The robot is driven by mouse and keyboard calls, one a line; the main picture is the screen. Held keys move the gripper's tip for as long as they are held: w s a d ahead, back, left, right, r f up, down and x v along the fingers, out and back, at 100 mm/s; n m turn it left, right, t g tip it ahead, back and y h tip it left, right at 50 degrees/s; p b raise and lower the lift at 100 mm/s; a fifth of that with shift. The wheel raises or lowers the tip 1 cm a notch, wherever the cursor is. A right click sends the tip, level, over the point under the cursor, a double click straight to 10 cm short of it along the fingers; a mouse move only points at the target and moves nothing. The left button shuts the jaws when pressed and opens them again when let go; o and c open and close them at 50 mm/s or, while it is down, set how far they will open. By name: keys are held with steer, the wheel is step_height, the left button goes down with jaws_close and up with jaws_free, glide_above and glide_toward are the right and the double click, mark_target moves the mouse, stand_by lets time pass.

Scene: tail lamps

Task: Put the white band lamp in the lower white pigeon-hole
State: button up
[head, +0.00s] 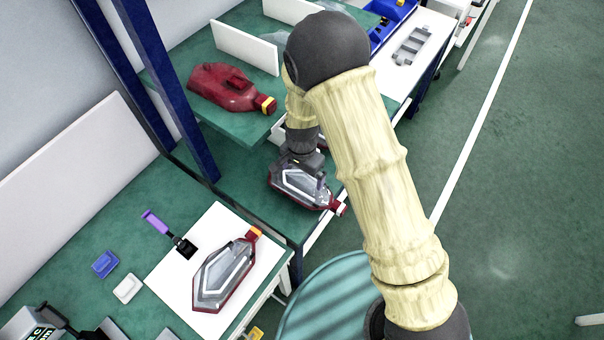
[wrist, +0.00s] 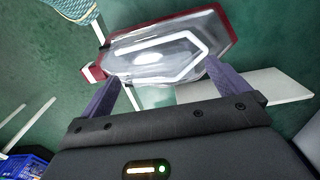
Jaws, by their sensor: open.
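The white band lamp (head: 300,188), with a clear lens, red rim and pale band at its neck, lies lens up on the lower green surface. My gripper (head: 308,172) is just above it, pointing down and partly covering it. In the wrist view my open fingers (wrist: 163,76) reach to the near edge of this lamp (wrist: 150,58); whether they touch it I cannot tell. Its red neck (wrist: 92,73) points left there. A white divider (wrist: 265,92) stands beside the lamp on the green surface. My arm hides part of the shelving in the head view.
A yellow-banded red lamp (head: 222,86) lies lens down on the upper shelf beside a white divider (head: 245,46). An orange-banded lamp (head: 225,272) lies on a white board (head: 180,285). A dark blue post (head: 170,90) stands left of the shelf. Open floor (head: 530,170) lies right.

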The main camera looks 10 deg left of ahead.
step_height(320, 180, up, 6)
steer(key=shift+r+b, duration=0.15)
steer(key=shift+b, duration=0.3)
stand_by(0.5)
steer(key=d+r+n+t, duration=0.1)
steer(key=d+r, duration=0.3)
steer(key=d, duration=0.3)
steer(key=d+r+n, duration=0.1)
steer(key=d+r, duration=0.3)
steer(key=d, duration=0.4)
steer(key=s+d+r+n+t, duration=0.1)
steer(key=s+d+r, duration=0.4)
steer(key=d, duration=0.6)
steer(key=shift+s+r+n+t, duration=0.15)
steer(key=shift+s+n+t, duration=0.15)
steer(key=shift+s+n, duration=0.75)
steer(key=shift+s+d+m, duration=0.1)
steer(key=shift+s+m, duration=0.1)
steer(key=shift+m, duration=0.05)
